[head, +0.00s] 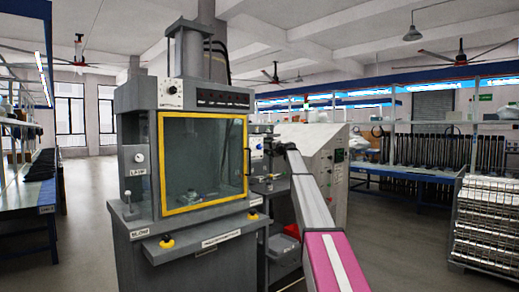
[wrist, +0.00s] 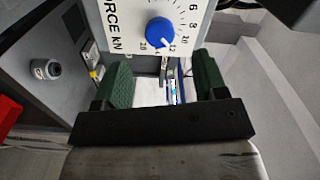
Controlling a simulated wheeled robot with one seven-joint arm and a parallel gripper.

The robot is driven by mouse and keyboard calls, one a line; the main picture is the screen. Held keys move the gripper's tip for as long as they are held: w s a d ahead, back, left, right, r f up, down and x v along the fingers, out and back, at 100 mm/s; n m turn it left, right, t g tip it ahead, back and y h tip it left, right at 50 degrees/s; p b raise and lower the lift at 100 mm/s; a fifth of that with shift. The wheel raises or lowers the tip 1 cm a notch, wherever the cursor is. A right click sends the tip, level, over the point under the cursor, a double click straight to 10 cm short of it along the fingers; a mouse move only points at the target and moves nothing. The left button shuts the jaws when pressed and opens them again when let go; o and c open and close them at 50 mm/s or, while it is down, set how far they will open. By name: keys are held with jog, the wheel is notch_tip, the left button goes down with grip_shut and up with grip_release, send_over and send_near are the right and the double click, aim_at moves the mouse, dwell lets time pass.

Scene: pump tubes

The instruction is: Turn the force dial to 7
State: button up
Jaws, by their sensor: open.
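The force dial is a blue knob (wrist: 160,31) on a white plate (wrist: 120,12) marked "FORCE kN", at the top of the wrist view. Its white pointer line faces down and slightly right, seemingly between the 12 and 14 marks; the small numbers are hard to read. My gripper (wrist: 163,76) is open, with a green pad on each side and nothing between them. The knob shows above the gap, apart from both pads. In the head view my gripper (head: 270,146) is small, at the right side of the grey press, and the dial is hard to make out there.
The grey press (head: 130,228) has a yellow-framed window (head: 205,160) and another dial (head: 174,88) on top. A light cabinet (head: 318,150) stands close behind my arm. A red bin (wrist: 8,115) lies left in the wrist view. Open floor is at left.

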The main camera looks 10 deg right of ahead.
aim_at(260, 147)
jog(key=x, duration=0.8)
jog(key=c, duration=0.9)
